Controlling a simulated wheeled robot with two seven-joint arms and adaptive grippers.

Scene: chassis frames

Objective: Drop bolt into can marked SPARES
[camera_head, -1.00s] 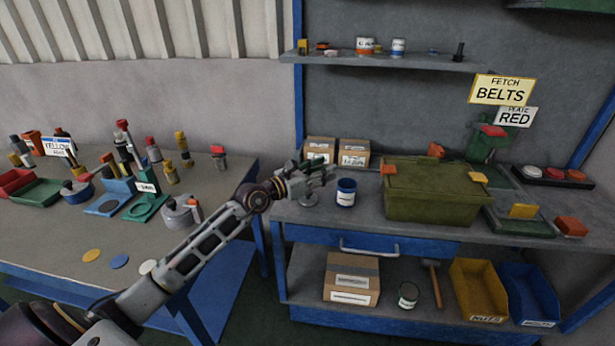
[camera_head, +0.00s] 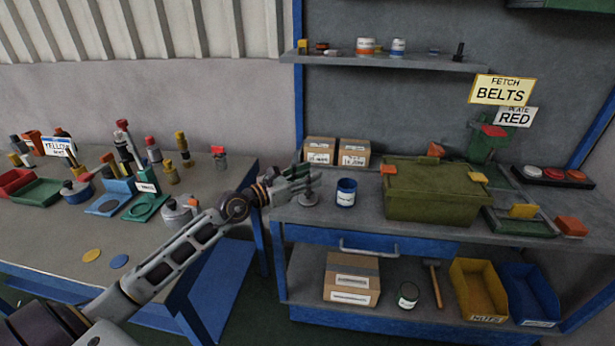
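A blue can (camera_head: 346,193) with a pale label stands upright on the right bench; its lettering is too small to read. A dark green can (camera_head: 408,295) with a white label stands on the shelf below, also unreadable. My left gripper (camera_head: 304,176) is above the left end of the right bench, just left of the blue can and apart from it. Its fingers are too small to tell open from shut, and I cannot make out a bolt in them. A small grey round-based piece (camera_head: 308,197) stands beneath the fingers. My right gripper is not in view.
An olive lidded crate (camera_head: 435,193) stands right of the blue can. Yellow (camera_head: 478,292) and blue (camera_head: 528,295) bins stand on the lower shelf. The left table (camera_head: 50,240) holds several coloured parts. A gap separates the benches.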

